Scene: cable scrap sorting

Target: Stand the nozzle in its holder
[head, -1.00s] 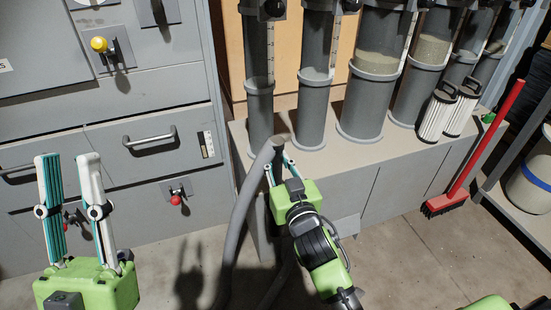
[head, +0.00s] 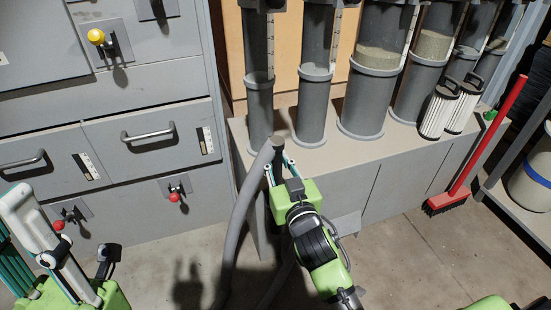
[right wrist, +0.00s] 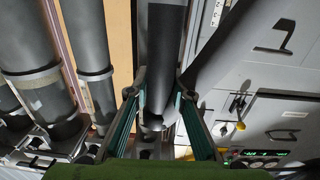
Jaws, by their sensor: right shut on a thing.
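The nozzle (head: 279,143) is a dark grey tube end on a thick grey hose (head: 238,215). My right gripper (head: 279,162) is shut on it, at the left front edge of the grey bench. In the right wrist view the dark tube (right wrist: 165,45) runs between the two fingers, with the hose (right wrist: 213,62) bending off beside it. In the head view the nozzle looks roughly upright. I cannot make out a holder; the fingers and hose hide what is around the nozzle's lower part. My left gripper (head: 14,215) is open and empty at the lower left, partly out of frame.
Several clear-topped grey cylinders (head: 313,110) stand on the bench (head: 400,155) close behind the nozzle. Two white filters (head: 437,112) stand at its right. A grey cabinet (head: 130,205) with handles and knobs fills the left. A red broom (head: 490,140) leans at the right.

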